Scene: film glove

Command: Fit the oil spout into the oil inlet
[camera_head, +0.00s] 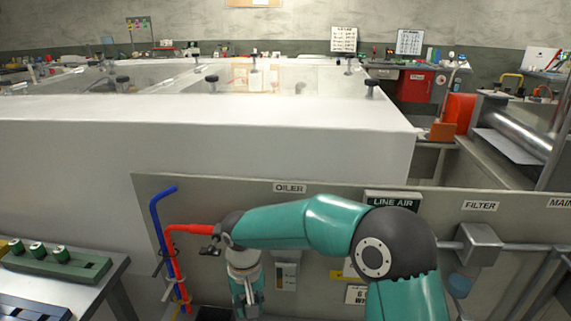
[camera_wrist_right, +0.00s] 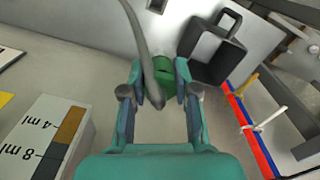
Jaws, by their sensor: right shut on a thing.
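In the right wrist view, my right gripper (camera_wrist_right: 160,74) is shut on a small green oiler (camera_wrist_right: 163,65) between its fingertips. A grey, slightly curved spout (camera_wrist_right: 143,45) rises from it past the top edge, so one end is out of view. I cannot make out the oil inlet for certain. My left gripper is not in view.
A grey panel (camera_head: 320,210) carries OILER, LINE AIR and FILTER labels. Blue (camera_head: 157,215) and red (camera_head: 185,229) pipes stand left of my wrist. A bench (camera_head: 115,266) stands at left.

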